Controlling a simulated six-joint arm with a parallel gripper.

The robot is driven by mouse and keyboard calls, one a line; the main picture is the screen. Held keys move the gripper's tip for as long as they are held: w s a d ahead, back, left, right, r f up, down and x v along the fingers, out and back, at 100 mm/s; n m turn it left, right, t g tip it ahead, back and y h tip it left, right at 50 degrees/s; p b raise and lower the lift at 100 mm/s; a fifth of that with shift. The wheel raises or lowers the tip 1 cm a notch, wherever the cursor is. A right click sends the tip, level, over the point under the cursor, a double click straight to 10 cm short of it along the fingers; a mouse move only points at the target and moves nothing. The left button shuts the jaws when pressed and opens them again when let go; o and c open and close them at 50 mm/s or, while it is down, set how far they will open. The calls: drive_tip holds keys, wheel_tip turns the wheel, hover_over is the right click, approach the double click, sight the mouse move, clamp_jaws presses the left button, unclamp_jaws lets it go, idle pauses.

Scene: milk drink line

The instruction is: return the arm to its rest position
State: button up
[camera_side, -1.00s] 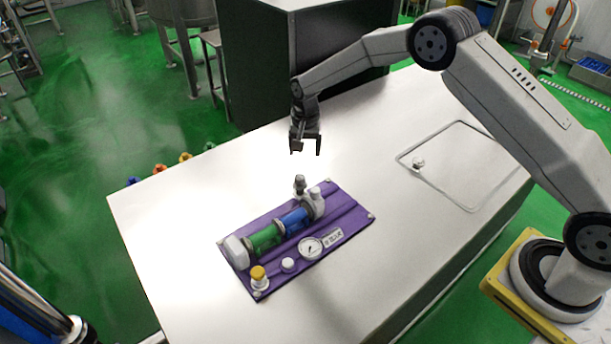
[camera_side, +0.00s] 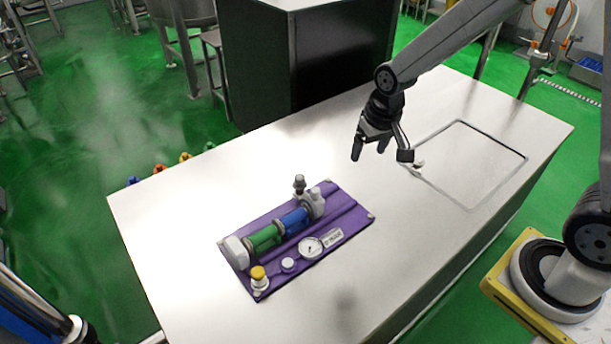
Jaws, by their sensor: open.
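My gripper (camera_side: 382,153) is open and empty. It hangs above the white table, right of and behind the purple panel (camera_side: 347,222), and points down and slightly tilted. My arm reaches in from the upper right. The panel lies on the table and bears a green cylinder (camera_side: 264,238), a blue cylinder (camera_side: 294,220), a round gauge (camera_side: 310,247) and a yellow-capped part (camera_side: 258,273). My gripper is apart from all of these.
The white table (camera_side: 180,230) is clear around the panel. A square outlined hatch (camera_side: 475,160) with a small knob (camera_side: 418,165) is at its right, close to my gripper in the picture. A dark cabinet (camera_side: 300,60) stands behind the table.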

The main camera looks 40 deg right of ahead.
drive_tip(key=s+n, duration=0.2)
drive_tip(key=s, duration=0.9)
drive_tip(key=shift+d+r+t, duration=0.25)
drive_tip(key=shift+d+t, duration=0.05)
